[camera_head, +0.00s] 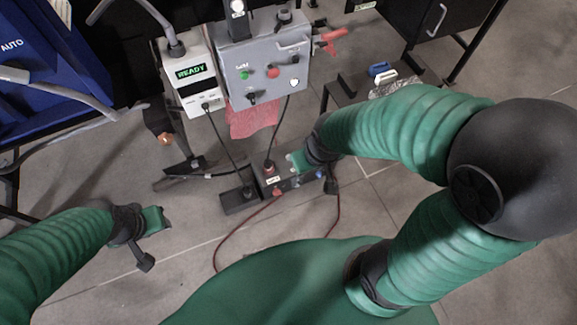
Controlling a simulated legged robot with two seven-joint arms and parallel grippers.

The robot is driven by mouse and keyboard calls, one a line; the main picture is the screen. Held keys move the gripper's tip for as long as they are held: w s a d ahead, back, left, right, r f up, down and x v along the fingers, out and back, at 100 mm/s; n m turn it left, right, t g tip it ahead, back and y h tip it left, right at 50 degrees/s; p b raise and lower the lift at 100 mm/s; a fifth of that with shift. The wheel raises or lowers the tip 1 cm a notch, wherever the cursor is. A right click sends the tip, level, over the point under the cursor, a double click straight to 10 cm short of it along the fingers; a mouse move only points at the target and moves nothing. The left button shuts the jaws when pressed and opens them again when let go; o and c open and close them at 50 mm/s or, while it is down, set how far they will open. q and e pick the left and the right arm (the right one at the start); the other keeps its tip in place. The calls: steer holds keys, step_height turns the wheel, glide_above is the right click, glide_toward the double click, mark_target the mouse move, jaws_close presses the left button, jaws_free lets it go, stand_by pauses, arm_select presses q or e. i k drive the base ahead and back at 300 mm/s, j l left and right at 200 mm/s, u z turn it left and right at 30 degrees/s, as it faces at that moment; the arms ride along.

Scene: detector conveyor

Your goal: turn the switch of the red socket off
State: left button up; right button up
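A dark socket box (290,185) sits on the floor near the middle of the view, with cables plugged into it. A red socket (269,170) stands at its left part, with a plug and dark cable in it. A small red part, possibly its switch, shows on the front (277,192); its position is too small to read. My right gripper (296,162) is just above the box, right of the red socket; I cannot tell whether it touches or is open. My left gripper (152,240) is at the lower left, far from the box, with its fingers apart and empty.
A white device (192,72) reading READY and a grey control box (268,65) with buttons stand behind the socket box. A black block (240,199) lies left of it. A red cable (228,240) runs along the floor. A blue machine (50,60) fills the upper left.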

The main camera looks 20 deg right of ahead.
mark_target(276, 191)
steer(key=k+l, duration=0.4)
steer(key=l, duration=0.25)
steer(key=k+l, duration=0.2)
steer(key=l, duration=0.1)
